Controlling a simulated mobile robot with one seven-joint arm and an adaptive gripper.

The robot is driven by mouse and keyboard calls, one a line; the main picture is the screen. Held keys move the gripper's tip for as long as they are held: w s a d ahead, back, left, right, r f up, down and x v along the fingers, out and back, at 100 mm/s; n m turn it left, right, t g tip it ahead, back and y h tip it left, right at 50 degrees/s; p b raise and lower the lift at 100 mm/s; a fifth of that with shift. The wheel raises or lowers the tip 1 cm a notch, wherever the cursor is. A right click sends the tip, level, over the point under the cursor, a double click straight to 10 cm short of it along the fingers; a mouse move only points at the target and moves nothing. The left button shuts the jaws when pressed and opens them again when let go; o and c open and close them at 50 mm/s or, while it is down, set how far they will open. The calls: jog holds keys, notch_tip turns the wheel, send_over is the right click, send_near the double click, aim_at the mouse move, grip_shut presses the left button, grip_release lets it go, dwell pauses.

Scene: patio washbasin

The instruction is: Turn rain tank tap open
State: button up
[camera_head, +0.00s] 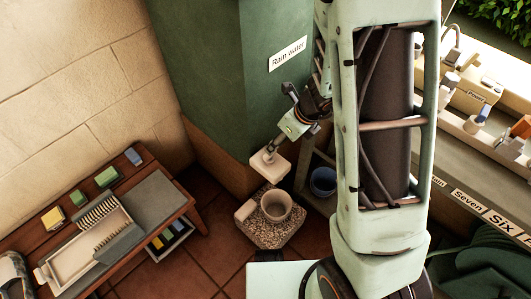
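The green rain tank (205,60) stands at the back with a white "Rain water" label (287,54). My gripper (270,151) is small in this view, low in front of the tank and left of my large arm link. Its fingers are too small to tell whether they are open or shut. A pale block (270,168) shows right at its end; I cannot tell whether they touch or whether this block belongs to the tap. The tap's handle cannot be made out clearly.
A pale pot (276,206) stands on a gravel patch (262,232) below. A blue bucket (323,181) is to its right. A wooden bench (128,160) with a rack and coloured blocks is at left. A counter (455,160) with fittings lies at right. My arm hides much of the right middle.

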jog(key=b+x, duration=0.4)
jog(key=x, duration=0.6)
jog(key=shift+c, duration=0.5)
jog(key=c, duration=1.1)
